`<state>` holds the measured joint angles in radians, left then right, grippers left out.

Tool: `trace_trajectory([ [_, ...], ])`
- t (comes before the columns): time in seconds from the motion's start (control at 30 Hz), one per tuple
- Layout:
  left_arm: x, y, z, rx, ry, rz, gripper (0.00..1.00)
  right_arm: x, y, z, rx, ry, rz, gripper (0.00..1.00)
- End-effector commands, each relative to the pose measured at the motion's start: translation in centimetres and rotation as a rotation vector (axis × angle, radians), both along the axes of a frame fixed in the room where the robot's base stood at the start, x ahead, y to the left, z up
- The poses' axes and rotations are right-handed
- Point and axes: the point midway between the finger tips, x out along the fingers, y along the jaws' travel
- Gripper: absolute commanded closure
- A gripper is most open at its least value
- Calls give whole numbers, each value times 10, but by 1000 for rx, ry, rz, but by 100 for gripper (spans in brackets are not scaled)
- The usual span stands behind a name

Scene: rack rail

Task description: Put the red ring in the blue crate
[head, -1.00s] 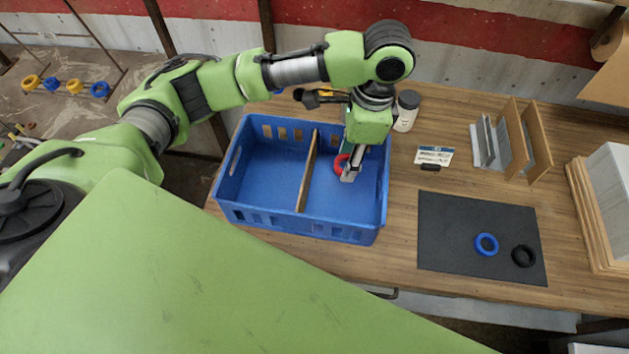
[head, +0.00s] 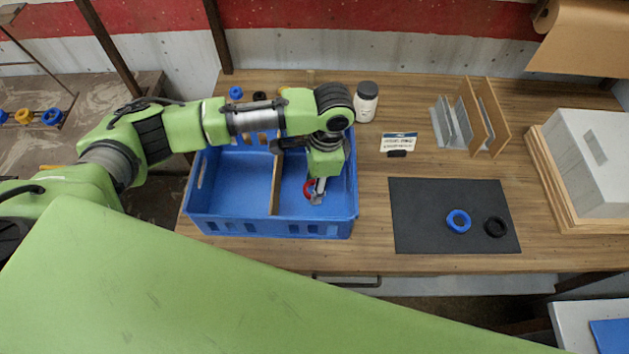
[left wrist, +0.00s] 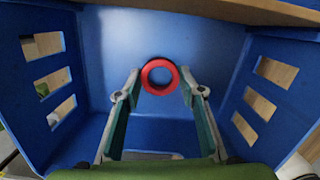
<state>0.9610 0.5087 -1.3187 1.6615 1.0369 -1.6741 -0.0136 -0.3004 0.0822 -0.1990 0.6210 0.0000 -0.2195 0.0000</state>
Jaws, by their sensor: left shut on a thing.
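The blue crate (head: 210,222) stands on the left part of the wooden table, with a wooden divider (head: 276,187) splitting it into two compartments. My left gripper (head: 314,196) reaches down into the right compartment, shut on the red ring (head: 308,187). In the left wrist view the red ring (left wrist: 159,76) sits between the two fingertips of my left gripper (left wrist: 161,80), with blue crate walls (left wrist: 110,40) around it. Whether the ring touches the crate floor I cannot tell. My right gripper is not in view.
A dark mat (head: 430,235) to the right holds a blue ring (head: 458,221) and a black ring (head: 496,227). Behind are a small sign (head: 398,143), a white jar (head: 366,103) and an upright rack (head: 482,120). A grey box (head: 590,165) stands far right. The table between crate and mat is clear.

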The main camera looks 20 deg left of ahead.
Motion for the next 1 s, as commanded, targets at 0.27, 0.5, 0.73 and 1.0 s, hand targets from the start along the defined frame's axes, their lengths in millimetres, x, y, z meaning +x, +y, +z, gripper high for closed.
trace_trajectory([
  [0.27,0,-1,-1,-1,0,0,89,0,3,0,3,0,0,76],
  [0.5,0,-1,-3,0,-1,0,47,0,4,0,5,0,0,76],
  [0.73,1,0,-2,-1,-2,0,47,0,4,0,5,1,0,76],
  [1.0,3,-5,29,-4,-6,-2,47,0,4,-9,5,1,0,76],
])
